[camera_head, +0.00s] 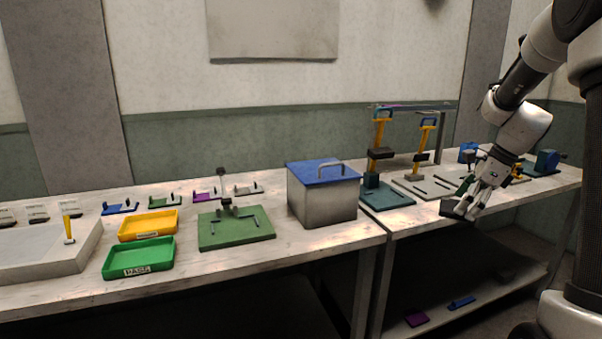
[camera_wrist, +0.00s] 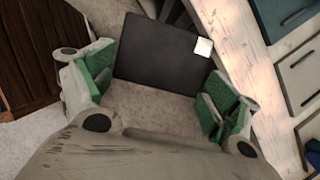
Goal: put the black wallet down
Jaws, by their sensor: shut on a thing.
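The black wallet (camera_wrist: 158,55) is a flat dark rectangle with a small white square near one corner. It lies between the green-padded fingers of my gripper (camera_wrist: 160,92) in the wrist view. In the head view my gripper (camera_head: 466,206) points down at the front edge of the right bench, shut on the wallet (camera_head: 452,208), which shows as a dark flat shape by the fingertips. The wrist view shows floor behind the wallet and the bench edge to its right. I cannot tell whether the wallet touches the bench.
The right bench (camera_head: 411,219) carries several fixtures, including tall yellow-handled presses (camera_head: 380,135). A blue-lidded metal box (camera_head: 324,195), a green tray (camera_head: 140,257) and a yellow tray (camera_head: 149,224) stand on the left bench. A lower shelf (camera_head: 440,318) holds purple and blue pieces.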

